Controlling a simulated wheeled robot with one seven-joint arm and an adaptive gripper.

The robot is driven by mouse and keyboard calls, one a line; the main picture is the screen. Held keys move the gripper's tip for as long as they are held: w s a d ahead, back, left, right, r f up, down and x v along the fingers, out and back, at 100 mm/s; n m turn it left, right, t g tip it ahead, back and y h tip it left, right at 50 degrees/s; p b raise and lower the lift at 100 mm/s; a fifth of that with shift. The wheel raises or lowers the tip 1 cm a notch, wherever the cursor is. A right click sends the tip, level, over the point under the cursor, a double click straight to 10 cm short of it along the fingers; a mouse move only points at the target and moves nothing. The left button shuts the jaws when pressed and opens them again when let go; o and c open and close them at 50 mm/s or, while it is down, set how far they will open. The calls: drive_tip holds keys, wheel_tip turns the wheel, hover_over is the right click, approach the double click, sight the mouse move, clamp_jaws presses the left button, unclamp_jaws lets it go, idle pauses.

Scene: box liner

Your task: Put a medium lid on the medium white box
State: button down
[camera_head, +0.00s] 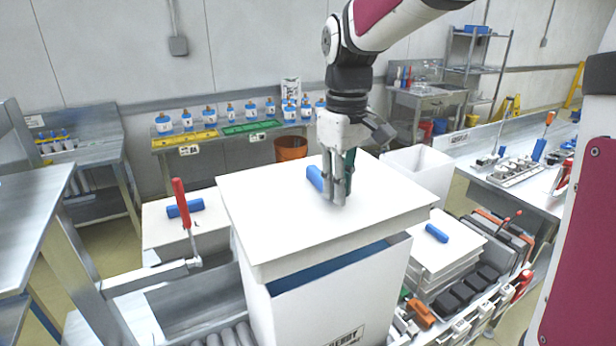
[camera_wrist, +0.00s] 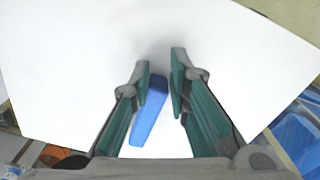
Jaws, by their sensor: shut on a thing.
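A large white lid (camera_head: 270,225) with a blue handle (camera_head: 315,178) is over the open white box (camera_head: 335,305). The box's blue inside shows in a gap below the lid's front edge, and the lid looks turned and offset from the box. Whether the lid's far side touches the box is hidden. My gripper (camera_head: 338,195) points down and is shut on the lid's blue handle. In the wrist view, the blue handle (camera_wrist: 150,110) lies between the green-padded fingers (camera_wrist: 160,75), with the white lid (camera_wrist: 80,60) filling most of the view.
Another white lid with a blue handle (camera_head: 185,207) lies at left, near a red-handled clamp (camera_head: 181,205). A stack of smaller white lids (camera_head: 450,250) stands at right. Another white box (camera_head: 422,172) is behind. Dark parts bins (camera_head: 470,285) line the right, and rollers (camera_head: 225,335) lie front left.

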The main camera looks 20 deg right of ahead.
wheel_tip(320, 180, down, 10)
drive_tip(key=b, duration=0.3)
drive_tip(key=shift+b, duration=0.35)
drive_tip(key=shift+r, duration=0.1)
drive_tip(key=shift+s+p, duration=0.1)
drive_tip(key=shift+p, duration=0.35)
idle(1.3)
idle(0.4)
drive_tip(key=c, duration=1)
unclamp_jaws()
drive_tip(key=shift+o, duration=0.2)
drive_tip(key=shift+r, duration=0.15)
drive_tip(key=shift+r+p, duration=2.1)
drive_tip(key=shift+r, duration=2.3)
